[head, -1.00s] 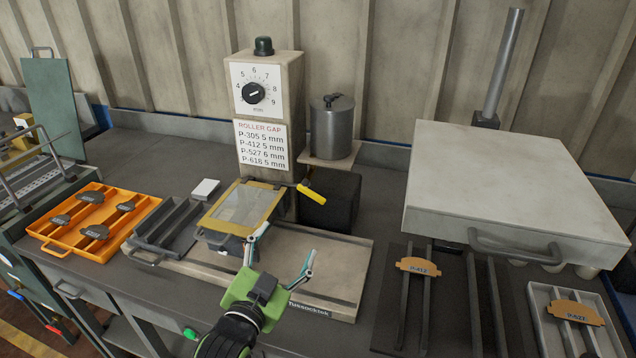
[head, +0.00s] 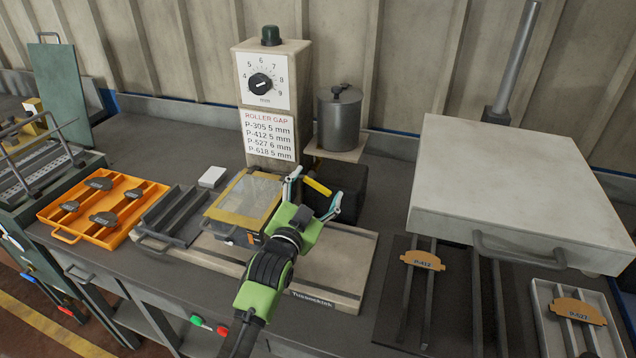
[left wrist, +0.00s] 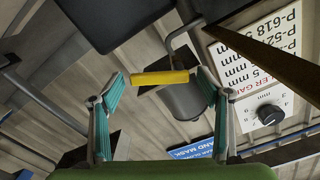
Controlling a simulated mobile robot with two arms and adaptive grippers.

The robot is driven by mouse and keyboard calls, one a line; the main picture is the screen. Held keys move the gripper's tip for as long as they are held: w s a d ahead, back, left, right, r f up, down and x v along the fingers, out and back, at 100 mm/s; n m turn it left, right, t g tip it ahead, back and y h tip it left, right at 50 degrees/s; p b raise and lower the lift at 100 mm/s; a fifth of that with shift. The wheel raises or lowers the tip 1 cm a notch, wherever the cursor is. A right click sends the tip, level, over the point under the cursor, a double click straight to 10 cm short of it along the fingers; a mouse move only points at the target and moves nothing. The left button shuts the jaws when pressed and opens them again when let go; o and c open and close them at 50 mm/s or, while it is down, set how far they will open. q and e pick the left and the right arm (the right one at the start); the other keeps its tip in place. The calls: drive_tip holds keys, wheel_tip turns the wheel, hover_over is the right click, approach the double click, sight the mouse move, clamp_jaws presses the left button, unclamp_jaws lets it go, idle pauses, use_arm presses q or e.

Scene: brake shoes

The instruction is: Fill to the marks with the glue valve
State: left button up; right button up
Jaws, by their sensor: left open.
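The glue valve's yellow handle (head: 317,187) sticks out from the side of the machine column, below the small shelf with the grey glue pot (head: 339,118). My left gripper (head: 313,199) is open, with its fingertips just on either side of the handle. In the left wrist view the yellow handle (left wrist: 160,77) lies crosswise between the teal fingers (left wrist: 158,88), ahead of their tips. I cannot tell whether a finger touches it. A yellow-framed glue tray with a clear window (head: 246,196) sits on the machine base, left of the gripper. Fill marks cannot be made out. My right gripper is not in view.
A dial (head: 260,84) and a roller gap sign (head: 268,135) are on the column. An orange tray (head: 78,236) with several brake shoes and a dark tray (head: 163,243) stand at left. A large pale press plate (head: 510,185) is at right.

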use_arm(q)
drive_tip(key=shift+w+d, duration=0.2)
drive_tip(key=shift+w, duration=0.4)
drive_tip(key=c, duration=1.1)
drive_tip(key=shift+s+r+n+p, duration=0.1)
drive_tip(key=shift+r+n+p, duration=0.35)
drive_tip(key=shift+n+p, duration=0.4)
drive_tip(key=n, duration=0.3)
drive_tip(key=shift+r+p, duration=0.25)
drive_tip(key=shift+p, duration=0.15)
drive_tip(key=shift+n, duration=0.45)
drive_tip(key=o, duration=1.1)
drive_tip(key=shift+f, duration=0.1)
